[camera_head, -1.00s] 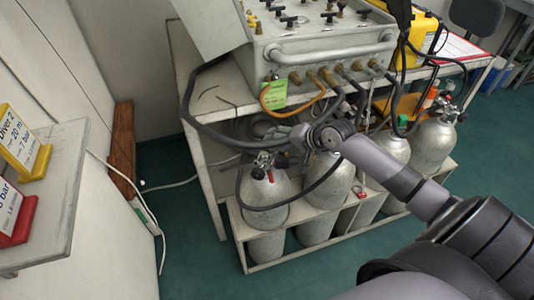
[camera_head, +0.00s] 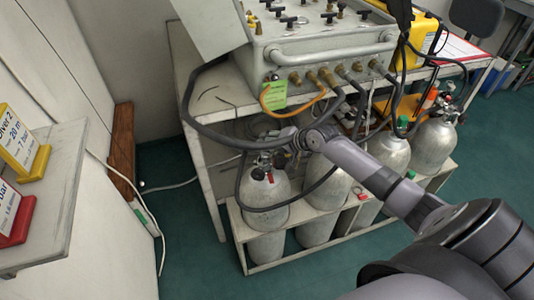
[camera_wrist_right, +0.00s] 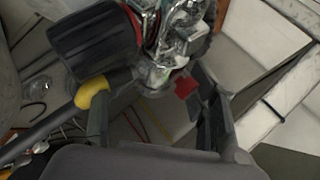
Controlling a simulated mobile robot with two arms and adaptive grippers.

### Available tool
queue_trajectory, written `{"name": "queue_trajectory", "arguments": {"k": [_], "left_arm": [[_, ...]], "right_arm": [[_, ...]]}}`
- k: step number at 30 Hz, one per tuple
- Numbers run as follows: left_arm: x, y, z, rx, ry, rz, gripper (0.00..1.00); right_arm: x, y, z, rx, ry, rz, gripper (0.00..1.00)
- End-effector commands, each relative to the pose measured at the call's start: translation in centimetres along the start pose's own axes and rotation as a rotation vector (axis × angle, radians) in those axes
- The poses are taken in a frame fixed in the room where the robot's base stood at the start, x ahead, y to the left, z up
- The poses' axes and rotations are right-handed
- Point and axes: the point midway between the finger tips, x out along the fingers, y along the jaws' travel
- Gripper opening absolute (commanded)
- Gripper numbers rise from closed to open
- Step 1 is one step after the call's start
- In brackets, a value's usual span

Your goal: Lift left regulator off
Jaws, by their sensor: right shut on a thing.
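The left regulator, with a black knob (camera_wrist_right: 94,44) and a chrome body (camera_wrist_right: 172,45), shows close up in the right wrist view. In the head view, the regulator (camera_head: 262,163) is at the top of the left grey cylinder (camera_head: 266,193). My right gripper (camera_wrist_right: 155,118) is shut on the regulator; its dark fingers stand to either side of the lower chrome part. In the head view the gripper is small and partly hidden by its wrist. I cannot tell whether the regulator is clear of the valve. My left gripper is not in view.
Several other cylinders (camera_head: 390,152) stand in a white rack (camera_head: 330,242). Black hoses (camera_head: 190,100) hang from the grey air panel (camera_head: 320,50) on the bench above. A white shelf (camera_head: 55,215) with signs is at the left.

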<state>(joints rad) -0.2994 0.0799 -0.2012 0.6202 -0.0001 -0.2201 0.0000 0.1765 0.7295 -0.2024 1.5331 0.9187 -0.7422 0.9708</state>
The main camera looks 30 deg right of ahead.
Motion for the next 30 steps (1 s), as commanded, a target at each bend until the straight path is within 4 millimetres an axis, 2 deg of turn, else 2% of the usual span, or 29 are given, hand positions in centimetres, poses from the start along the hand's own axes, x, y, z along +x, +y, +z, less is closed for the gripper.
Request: {"name": "queue_trajectory", "arguments": {"k": [2,20,30], "left_arm": [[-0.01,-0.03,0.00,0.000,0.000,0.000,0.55],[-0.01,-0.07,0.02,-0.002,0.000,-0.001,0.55],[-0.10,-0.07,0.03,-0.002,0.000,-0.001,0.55]], "right_arm": [[-0.02,-0.08,-0.02,0.000,0.000,-0.002,0.40],[-0.05,-0.16,-0.05,0.000,0.001,-0.003,0.00],[-0.35,-0.66,-0.31,0.001,0.004,-0.009,0.00]]}}
